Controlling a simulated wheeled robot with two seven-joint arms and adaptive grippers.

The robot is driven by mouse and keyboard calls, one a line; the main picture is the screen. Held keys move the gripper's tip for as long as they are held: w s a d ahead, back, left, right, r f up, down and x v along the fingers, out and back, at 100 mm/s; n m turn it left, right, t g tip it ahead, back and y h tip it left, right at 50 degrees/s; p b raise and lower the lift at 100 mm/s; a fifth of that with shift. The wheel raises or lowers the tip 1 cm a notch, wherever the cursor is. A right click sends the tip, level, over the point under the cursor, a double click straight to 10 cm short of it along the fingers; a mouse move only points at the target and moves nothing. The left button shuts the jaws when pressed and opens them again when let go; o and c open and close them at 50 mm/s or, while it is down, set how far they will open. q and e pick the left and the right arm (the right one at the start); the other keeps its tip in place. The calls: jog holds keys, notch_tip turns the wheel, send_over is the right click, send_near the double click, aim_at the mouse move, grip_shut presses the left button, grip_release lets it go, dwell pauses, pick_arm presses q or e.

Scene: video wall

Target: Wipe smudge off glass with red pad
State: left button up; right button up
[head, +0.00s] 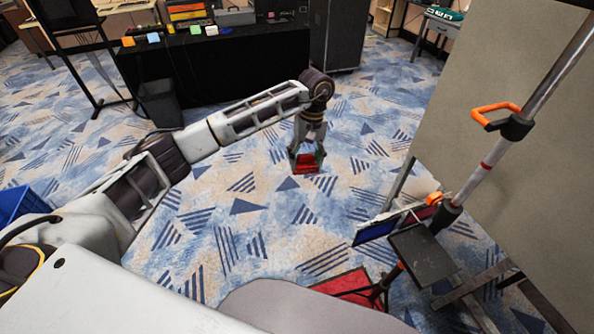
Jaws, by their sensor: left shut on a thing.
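My left arm reaches in from the left, and its gripper (308,152) points down over the carpet. It is shut on a red pad (305,168), which hangs between the fingertips in open air, apart from any panel. I cannot make out a smudge or a surface that is clearly glass. A large beige panel (490,110) stands at the right, apart from the pad. My right gripper is not in view.
A metal pole with an orange handle (494,113) and a dark plate (424,256) stands before the panel. A red mat (352,284) lies below it. A black-draped table (220,66) and a bin (160,102) stand behind. Patterned carpet around the gripper is clear.

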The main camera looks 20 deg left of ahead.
pick_arm(q)
jog(key=w+d+r+n+t+h+b, duration=0.2)
jog(key=d+r+n+h, duration=0.25)
jog(key=r+n, duration=0.5)
jog(key=w+d+r+n+t+h+b, duration=0.1)
jog(key=w+d+r+n+h+b, duration=0.15)
jog(key=d+r+n, duration=0.7)
jog(key=w+d+r+n+t+h+b, duration=0.1)
jog(key=w+d+r+n+t+h, duration=0.25)
jog(key=r, duration=1.15)
jog(key=s+d+r+n+t+h+b, duration=0.1)
jog(key=s+d+r+n+t, duration=0.1)
jog(key=s+r, duration=0.3)
jog(key=s+d+r+n+t+h+b, duration=0.1)
jog(key=s+d+r, duration=0.3)
jog(key=r, duration=0.8)
jog(key=s+d+r+n+t+h+b, duration=0.2)
jog(key=s+d+r+t, duration=0.1)
jog(key=s+r, duration=0.4)
notch_tip(320, 180, up, 3)
jog(key=shift+s+d+f+n+t, duration=0.15)
jog(key=shift+s+d+n+t, duration=0.05)
jog(key=shift+s+n+t, duration=0.2)
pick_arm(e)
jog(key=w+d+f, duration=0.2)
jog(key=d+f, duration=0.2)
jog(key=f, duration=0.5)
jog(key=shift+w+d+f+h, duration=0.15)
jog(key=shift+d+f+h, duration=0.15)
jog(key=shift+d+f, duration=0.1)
